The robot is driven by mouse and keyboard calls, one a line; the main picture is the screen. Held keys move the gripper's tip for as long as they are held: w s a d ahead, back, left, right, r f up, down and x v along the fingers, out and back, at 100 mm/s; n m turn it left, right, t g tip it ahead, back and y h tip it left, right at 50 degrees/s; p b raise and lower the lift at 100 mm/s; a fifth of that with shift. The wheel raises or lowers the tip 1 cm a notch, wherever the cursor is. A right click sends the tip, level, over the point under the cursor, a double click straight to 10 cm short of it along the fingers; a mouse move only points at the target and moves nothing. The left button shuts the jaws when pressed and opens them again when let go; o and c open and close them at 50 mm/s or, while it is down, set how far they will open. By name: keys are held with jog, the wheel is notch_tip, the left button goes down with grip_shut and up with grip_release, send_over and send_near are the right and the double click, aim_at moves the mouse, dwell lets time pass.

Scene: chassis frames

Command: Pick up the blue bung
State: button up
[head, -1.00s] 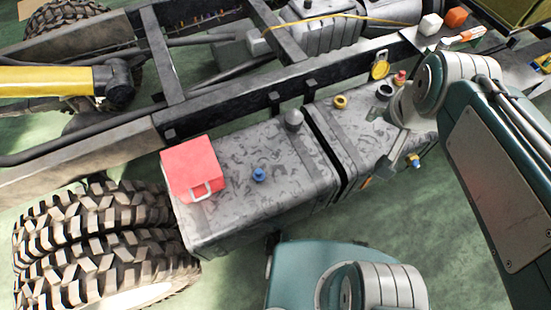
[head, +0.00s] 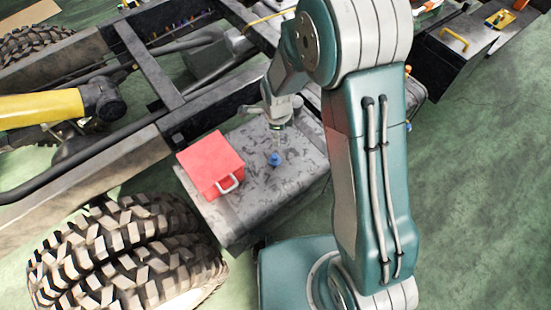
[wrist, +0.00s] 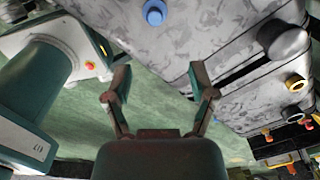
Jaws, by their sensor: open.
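The blue bung (head: 275,160) stands on the mottled grey tank top (head: 245,198), to the right of the red box. It also shows at the top edge of the wrist view (wrist: 154,12), beyond my fingertips. My gripper (wrist: 160,82) is open with nothing between its fingers. In the head view my gripper (head: 280,139) hangs above the tank, just behind and above the bung in the picture. Whether it touches anything there is too small to tell, but the wrist view shows a gap to the bung.
A red box (head: 210,163) with a white handle sits on the tank's left end. Large tyres (head: 125,255) stand at the lower left. A grey cap (wrist: 285,38) and a yellow ring (wrist: 296,83) lie right in the wrist view. Green floor is open at the right.

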jog(key=m, duration=0.1)
send_over(275, 156)
jog(key=f, duration=0.7)
jog(key=shift+w+a+f, duration=0.1)
jog(key=shift+a+f, duration=0.1)
jog(key=shift+a, duration=0.05)
jog(key=shift+d+f, duration=0.15)
jog(key=shift+f, duration=2.8)
grip_shut()
